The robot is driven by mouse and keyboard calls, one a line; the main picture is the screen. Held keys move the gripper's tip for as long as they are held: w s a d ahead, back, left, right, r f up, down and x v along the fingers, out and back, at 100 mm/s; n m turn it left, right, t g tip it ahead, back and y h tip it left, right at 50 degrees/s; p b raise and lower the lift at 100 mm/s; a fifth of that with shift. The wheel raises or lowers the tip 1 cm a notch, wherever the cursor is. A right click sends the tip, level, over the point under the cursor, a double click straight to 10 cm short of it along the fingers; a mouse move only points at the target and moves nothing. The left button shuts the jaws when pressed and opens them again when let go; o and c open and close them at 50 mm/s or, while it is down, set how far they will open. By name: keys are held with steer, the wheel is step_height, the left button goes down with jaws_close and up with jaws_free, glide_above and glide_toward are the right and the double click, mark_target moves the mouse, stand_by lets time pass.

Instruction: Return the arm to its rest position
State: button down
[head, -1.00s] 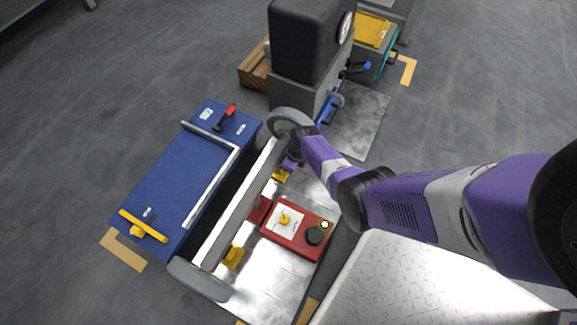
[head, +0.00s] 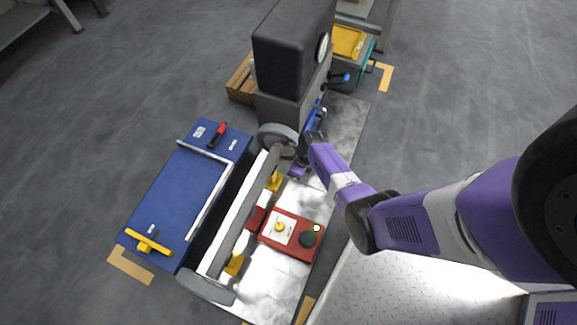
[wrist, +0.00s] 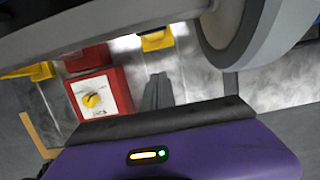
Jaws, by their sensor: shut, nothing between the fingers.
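My purple and grey arm reaches from the right edge of the head view to the middle. My gripper (head: 297,172) is at its end, low beside the grey wheel and the rail of the chassis (head: 240,215). The fingers show dark in the wrist view (wrist: 158,92); they are shut with nothing between them. A red control box (head: 291,236) with a yellow knob and a black round button lies on the metal plate in front of the gripper. It also shows in the wrist view (wrist: 100,93), left of the fingers.
A blue cabinet (head: 180,195) with a long handle and a red lever stands left of the chassis. A tall black and grey unit (head: 290,60) stands behind. Yellow blocks (head: 234,264) sit along the rail. Open grey floor lies at the upper left and right.

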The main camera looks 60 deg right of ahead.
steer(key=shift+s+r, duration=0.1)
steer(key=s+a+r+n+t+h, duration=0.35)
steer(key=s+a+n, duration=0.35)
steer(key=s+n, duration=0.45)
steer(key=s+a+r+n+t, duration=0.2)
steer(key=a+r+n, duration=0.1)
steer(key=r+n, duration=0.3)
steer(key=s+a+r+n+t+y, duration=0.15)
steer(key=a+r+n, duration=0.25)
steer(key=r, duration=0.4)
steer(key=s+a+r+n+t, duration=0.1)
steer(key=s+a+r+n, duration=0.2)
steer(key=r, duration=0.4)
steer(key=a+r+n+t+p, duration=0.1)
steer(key=a+r+n+p, duration=0.1)
steer(key=r+p, duration=0.6)
steer(key=s+a+r+n+t+y+p, duration=0.1)
steer(key=r+n+p, duration=0.3)
steer(key=r, duration=1.8)
steer(key=a+r+n+t+p, duration=0.2)
steer(key=r+n+p, duration=0.2)
steer(key=r+p, duration=1)
step_height(320, 180, up, 2)
steer(key=shift+s+a+y, duration=0.3)
steer(key=shift+s+a, duration=0.05)
steer(key=shift+a, duration=0.05)
